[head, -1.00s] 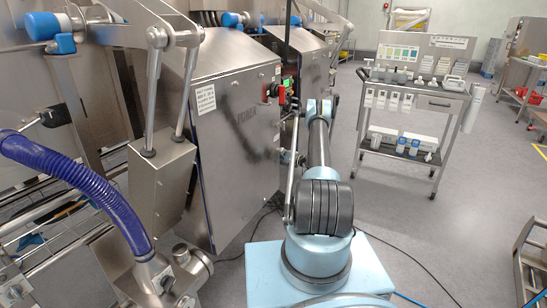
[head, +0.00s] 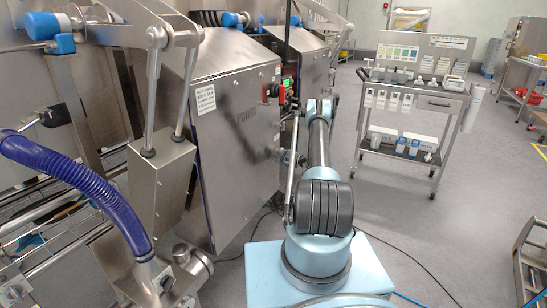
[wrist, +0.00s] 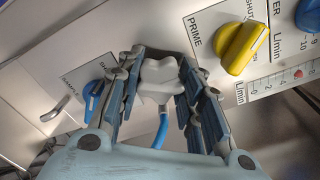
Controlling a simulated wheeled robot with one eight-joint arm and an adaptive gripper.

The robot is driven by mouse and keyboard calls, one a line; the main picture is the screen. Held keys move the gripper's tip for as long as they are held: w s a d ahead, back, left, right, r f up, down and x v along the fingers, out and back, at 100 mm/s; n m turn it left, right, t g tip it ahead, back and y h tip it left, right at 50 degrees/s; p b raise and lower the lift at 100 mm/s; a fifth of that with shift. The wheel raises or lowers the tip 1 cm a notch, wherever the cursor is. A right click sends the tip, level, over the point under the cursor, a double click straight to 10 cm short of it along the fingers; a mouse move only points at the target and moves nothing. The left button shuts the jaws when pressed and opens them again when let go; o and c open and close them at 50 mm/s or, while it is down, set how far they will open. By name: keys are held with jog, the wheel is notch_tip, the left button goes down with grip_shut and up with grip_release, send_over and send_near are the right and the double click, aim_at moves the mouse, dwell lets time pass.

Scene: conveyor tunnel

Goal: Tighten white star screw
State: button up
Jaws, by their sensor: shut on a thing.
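The white star screw (wrist: 160,76) is a pale lobed knob in the middle of the wrist view, in front of a metal panel. My gripper (wrist: 160,80) has its two blue-grey padded fingers on either side of the knob and is shut on it. The knob's lower side and its threaded part are hidden. In the head view my arm reaches away past the steel cabinet, and neither the gripper nor the screw can be made out there.
A yellow knob (wrist: 242,48) marked PRIME sits close to the right finger, beside a flow scale (wrist: 290,76). A blue knob (wrist: 93,98) is left of the gripper. A blue hose (wrist: 162,128) runs below the screw. A steel cabinet (head: 235,130) stands left of my arm; a cart (head: 410,120) stands right.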

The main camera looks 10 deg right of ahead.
jog(key=shift+d+f, duration=0.1)
jog(key=o, duration=0.8)
jog(key=v, duration=1.2)
